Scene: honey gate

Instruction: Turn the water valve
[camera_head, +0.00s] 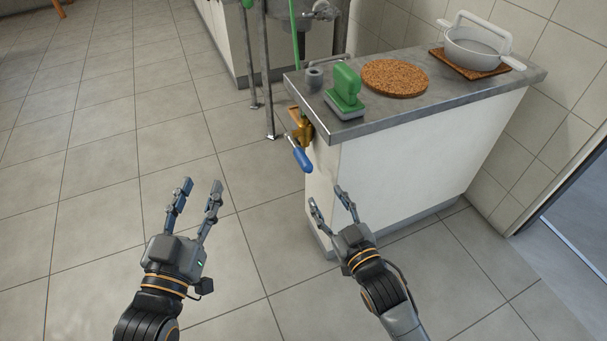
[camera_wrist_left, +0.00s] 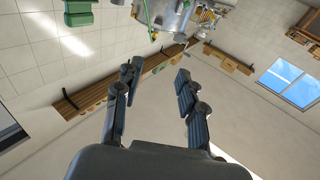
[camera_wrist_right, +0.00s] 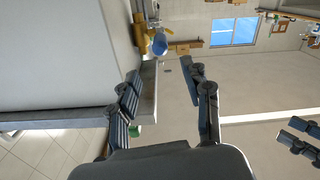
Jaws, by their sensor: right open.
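The water valve is a brass body (camera_head: 302,130) with a blue lever handle (camera_head: 300,156), on the left end of the white counter, just below its top. The handle slants down and to the right in the head view. In the right wrist view the brass body (camera_wrist_right: 140,32) and the blue handle (camera_wrist_right: 160,44) show beyond the fingers. My right gripper (camera_head: 330,199) is open and empty, below and to the right of the handle, apart from it. My left gripper (camera_head: 202,190) is open and empty over the floor, left of the valve.
Thin metal legs (camera_head: 268,100) stand behind the valve. The tiled floor at left is clear.

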